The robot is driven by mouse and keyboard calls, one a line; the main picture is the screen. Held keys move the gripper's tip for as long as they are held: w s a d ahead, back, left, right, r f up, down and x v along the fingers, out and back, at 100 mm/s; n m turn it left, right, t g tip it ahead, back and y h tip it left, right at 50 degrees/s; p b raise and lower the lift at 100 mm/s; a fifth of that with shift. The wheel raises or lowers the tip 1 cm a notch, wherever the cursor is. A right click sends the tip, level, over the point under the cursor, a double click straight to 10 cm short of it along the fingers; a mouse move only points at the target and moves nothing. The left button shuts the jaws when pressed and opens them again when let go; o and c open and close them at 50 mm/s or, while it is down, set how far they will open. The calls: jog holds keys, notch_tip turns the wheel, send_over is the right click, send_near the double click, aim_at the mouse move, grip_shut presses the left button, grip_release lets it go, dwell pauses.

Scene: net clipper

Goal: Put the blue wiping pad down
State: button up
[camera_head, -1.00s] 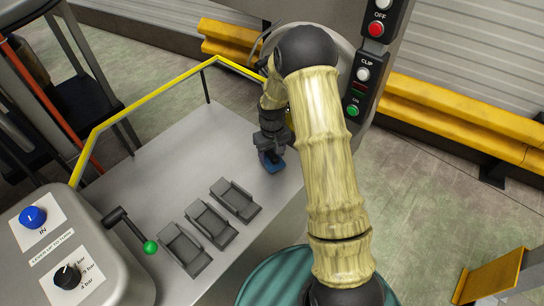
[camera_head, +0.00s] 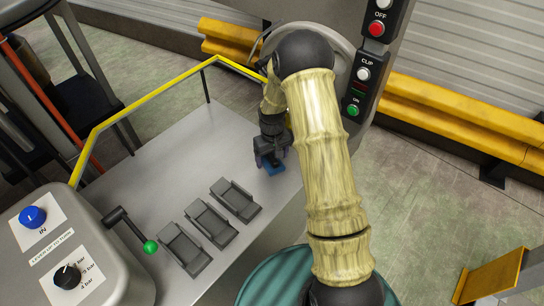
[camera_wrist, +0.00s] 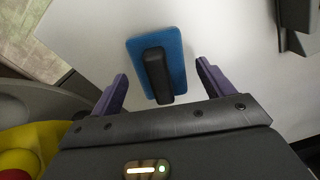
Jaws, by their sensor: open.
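The blue wiping pad (camera_wrist: 134,50) lies flat on the grey table top, with its dark handle (camera_wrist: 157,76) upward in the wrist view. In the head view the pad (camera_head: 272,168) shows below my gripper, near the right side of the table, partly hidden by the fingers. My gripper (camera_wrist: 162,85) is open, with one purple finger on each side of the handle and a clear gap to both. The fingers do not touch the pad in the wrist view. My gripper also shows in the head view (camera_head: 270,157).
Three grey trays (camera_head: 211,222) stand in a row on the table (camera_head: 175,150), nearer than the pad. A lever with a green knob (camera_head: 150,247) is at the left. A yellow rail (camera_head: 150,97) edges the far side. A button panel (camera_head: 363,75) stands at the right.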

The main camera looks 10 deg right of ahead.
aim_at(272, 157)
notch_tip(272, 157, up, 12)
dwell(0.5)
jog(key=shift+r, duration=0.1)
jog(key=s+r+m+t, duration=0.1)
jog(key=s+r, duration=0.3)
jog(key=s, duration=0.6)
jog(key=s+r+m+t, duration=0.1)
jog(key=s+r, duration=0.2)
jog(key=s, duration=0.7)
jog(key=shift+s+r+m+t, duration=0.3)
jog(key=shift+s+r, duration=0.05)
jog(key=shift+s, duration=0.05)
jog(key=w+p+v, duration=0.2)
jog(key=p+v, duration=0.9)
jog(key=shift+w+r, duration=0.25)
